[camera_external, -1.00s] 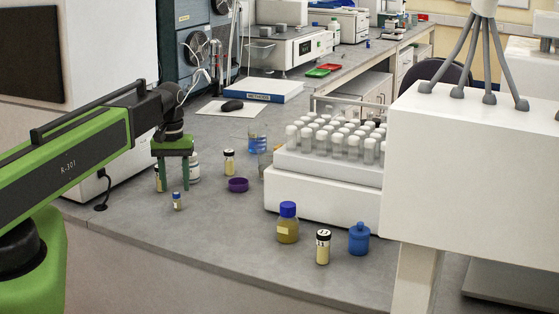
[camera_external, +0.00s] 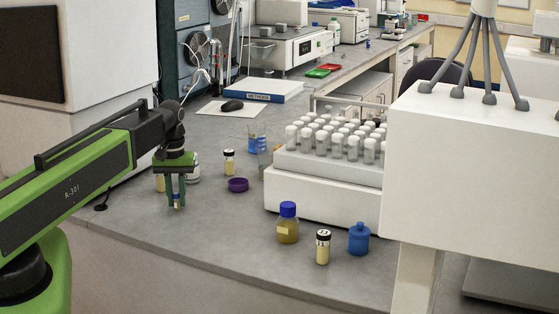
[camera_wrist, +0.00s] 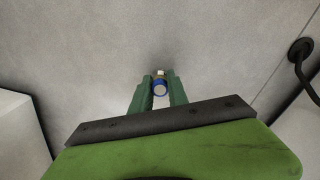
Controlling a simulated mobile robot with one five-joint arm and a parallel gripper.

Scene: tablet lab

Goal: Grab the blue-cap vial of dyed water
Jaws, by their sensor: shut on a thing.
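The small blue-cap vial (camera_external: 177,202) stands upright on the grey bench at the left, low between my fingers. In the wrist view its blue-rimmed cap (camera_wrist: 160,88) shows between the two green fingertips. My gripper (camera_external: 176,204) points down and is shut on the vial, with a finger on each side of it. The fingers hide part of the vial. I cannot tell whether its base touches the bench.
Pale vials and a white-bodied jar (camera_external: 194,172) stand just behind my gripper. A purple dish (camera_external: 238,185) and a black-cap vial (camera_external: 229,162) are to the right. A blue-cap bottle (camera_external: 287,224), another black-cap vial (camera_external: 323,247) and a blue jar (camera_external: 359,239) stand further right, before a tube rack (camera_external: 310,203).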

